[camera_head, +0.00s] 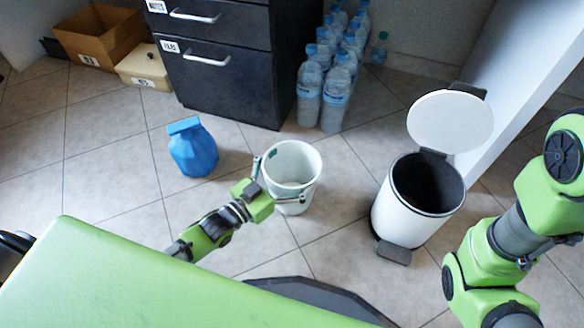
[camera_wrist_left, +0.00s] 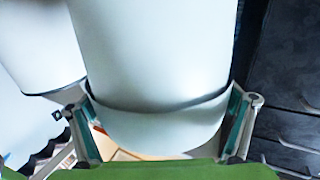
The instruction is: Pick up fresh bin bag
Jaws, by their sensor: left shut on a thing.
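A blue bag-like bundle (camera_head: 192,148) with a gathered top sits upright on the floor, left of my left gripper (camera_head: 280,181). I cannot tell whether it is the fresh bin bag; no other bag shows clearly. My left gripper is shut on a white bucket (camera_head: 299,166), with one finger on each side of it. The left wrist view shows the pale bucket wall (camera_wrist_left: 155,50) between the two fingers. I cannot tell whether the bucket touches the floor. My right arm shows at the right, but its gripper is out of view.
A white pedal bin (camera_head: 392,213) stands right of the bucket with its lid (camera_head: 450,122) up and a dark interior. Several water bottles (camera_head: 335,92), a black drawer cabinet (camera_head: 222,85), a cardboard box (camera_head: 105,38) and a cream box (camera_head: 145,66) stand behind. Floor at left is clear.

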